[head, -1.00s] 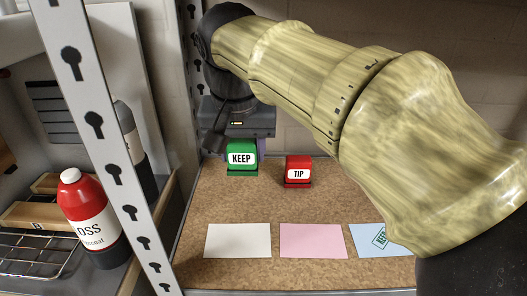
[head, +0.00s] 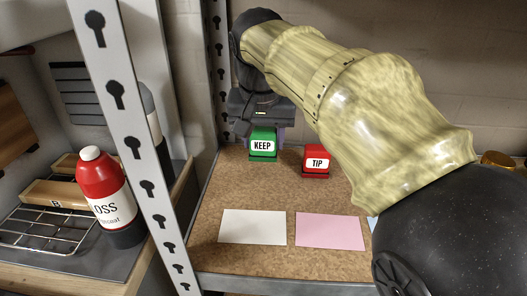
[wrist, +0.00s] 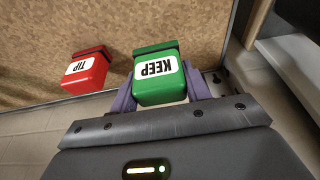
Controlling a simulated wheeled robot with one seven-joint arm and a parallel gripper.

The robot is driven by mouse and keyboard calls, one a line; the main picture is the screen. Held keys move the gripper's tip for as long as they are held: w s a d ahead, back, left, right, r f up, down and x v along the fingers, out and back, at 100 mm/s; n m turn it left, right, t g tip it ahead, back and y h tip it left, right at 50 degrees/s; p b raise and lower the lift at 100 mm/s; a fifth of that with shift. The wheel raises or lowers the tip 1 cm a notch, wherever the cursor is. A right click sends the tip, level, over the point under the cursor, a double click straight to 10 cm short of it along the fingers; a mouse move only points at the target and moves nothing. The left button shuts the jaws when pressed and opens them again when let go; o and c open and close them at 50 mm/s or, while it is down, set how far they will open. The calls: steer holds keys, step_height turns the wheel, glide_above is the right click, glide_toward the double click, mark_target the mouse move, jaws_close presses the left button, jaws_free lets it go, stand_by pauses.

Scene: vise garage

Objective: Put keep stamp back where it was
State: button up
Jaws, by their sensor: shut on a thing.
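The green KEEP stamp (head: 262,144) is at the back left of the cork board (head: 225,195). My gripper (wrist: 160,92) is shut on it, with a purple finger on each side in the wrist view. The stamp looks upright in the head view; I cannot tell whether its base touches the board. The red TIP stamp (head: 316,162) stands to its right, apart from it, and also shows in the wrist view (wrist: 86,72). My arm hides the board's right part.
A white card (head: 252,227) and a pink card (head: 330,231) lie at the board's front. A blue card (head: 373,224) is mostly hidden by my arm. A perforated metal post (head: 133,130) and a red bottle (head: 105,195) stand left. Cork between stamps and cards is clear.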

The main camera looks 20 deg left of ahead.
mark_target(262, 132)
step_height(262, 132, down, 3)
steer(key=shift+f+b, duration=0.1)
steer(key=shift+b, duration=0.65)
steer(key=shift+w+f, duration=0.2)
steer(key=shift+f, duration=0.15)
steer(key=o, duration=0.8)
steer(key=shift+p+v, duration=1.4)
steer(key=shift+v, duration=2.5)
steer(key=shift+a, duration=0.1)
